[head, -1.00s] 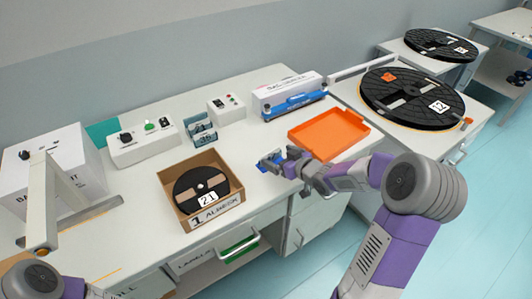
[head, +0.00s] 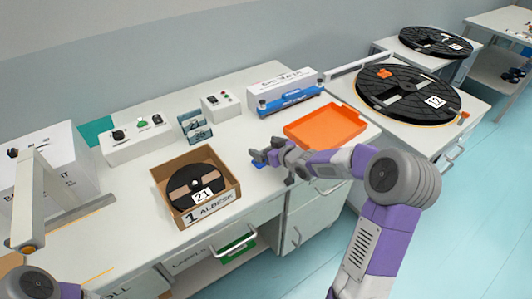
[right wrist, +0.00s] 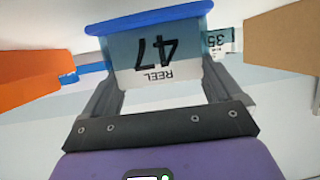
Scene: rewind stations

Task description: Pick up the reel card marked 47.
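The reel card marked 47 (right wrist: 155,58) fills the upper middle of the right wrist view, its print upside down. It has a blue edge strip (right wrist: 150,18). My right gripper (right wrist: 160,85) has its fingers spread, one at each side edge of the card; I cannot tell if they touch it. In the head view my right gripper (head: 264,155) is low over the front of the bench, right of the cardboard box, with a bit of blue showing below it. The card's face is hidden there. My left gripper is not visible; only part of my left arm shows at the lower left.
A cardboard box (head: 229,198) with a reel marked 21 stands to the left. A card rack (head: 195,127) is behind it; a card marked 35 (right wrist: 218,41) shows in the wrist view. An orange tray (head: 326,127) lies to the right. The bench between box and tray is mostly clear.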

